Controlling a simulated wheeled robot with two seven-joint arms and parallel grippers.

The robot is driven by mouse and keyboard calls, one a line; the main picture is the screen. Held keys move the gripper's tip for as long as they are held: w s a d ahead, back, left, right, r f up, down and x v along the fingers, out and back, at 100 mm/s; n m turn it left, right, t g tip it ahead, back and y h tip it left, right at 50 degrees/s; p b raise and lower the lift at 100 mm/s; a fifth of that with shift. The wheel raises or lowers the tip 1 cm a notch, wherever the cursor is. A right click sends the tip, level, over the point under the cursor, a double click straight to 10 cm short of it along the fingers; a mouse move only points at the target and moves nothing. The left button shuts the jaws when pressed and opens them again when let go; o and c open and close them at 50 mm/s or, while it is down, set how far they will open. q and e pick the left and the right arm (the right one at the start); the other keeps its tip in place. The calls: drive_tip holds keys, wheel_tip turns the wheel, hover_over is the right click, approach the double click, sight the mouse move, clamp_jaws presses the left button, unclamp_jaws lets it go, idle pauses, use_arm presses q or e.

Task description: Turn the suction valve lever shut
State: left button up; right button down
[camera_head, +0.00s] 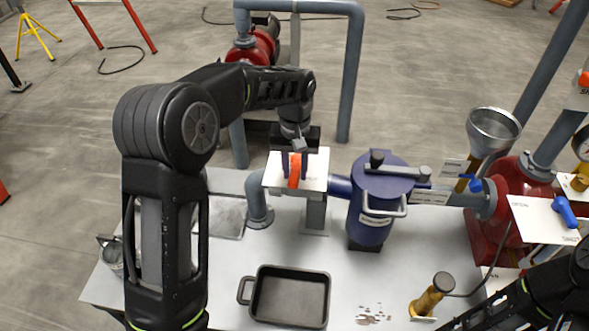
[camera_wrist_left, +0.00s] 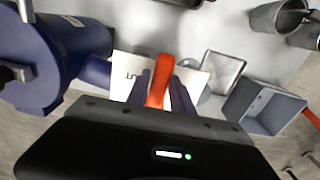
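The orange suction valve lever (camera_head: 294,172) stands over a white plate (camera_head: 318,166) on the pipe left of the blue strainer pot. It also shows in the left wrist view (camera_wrist_left: 160,78), with the white plate behind it. My left gripper (camera_head: 294,164) reaches down over the plate, with one dark finger on each side of the lever. The fingers (camera_wrist_left: 161,90) stand apart, close to the lever's sides; firm contact on both sides does not show. The lettering on the plate is mostly hidden. My right arm (camera_head: 545,300) enters at the lower right; its gripper does not show.
The blue pot (camera_head: 372,215) with a clamp lid and handle stands right beside the plate. A black tray (camera_head: 290,296) lies on the grey table in front. A blue lever (camera_head: 564,210), a funnel (camera_head: 493,128) and a red pump (camera_head: 520,180) stand at the right.

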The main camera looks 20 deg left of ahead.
sight(295, 174)
use_arm(q)
drive_tip(key=o, duration=0.3)
drive_tip(key=shift+o, duration=0.2)
drive_tip(key=shift+r, duration=0.1)
wheel_tip(295, 174, up, 8)
drive_tip(key=shift+f+b, duration=0.2)
drive_tip(key=shift+b, duration=0.15)
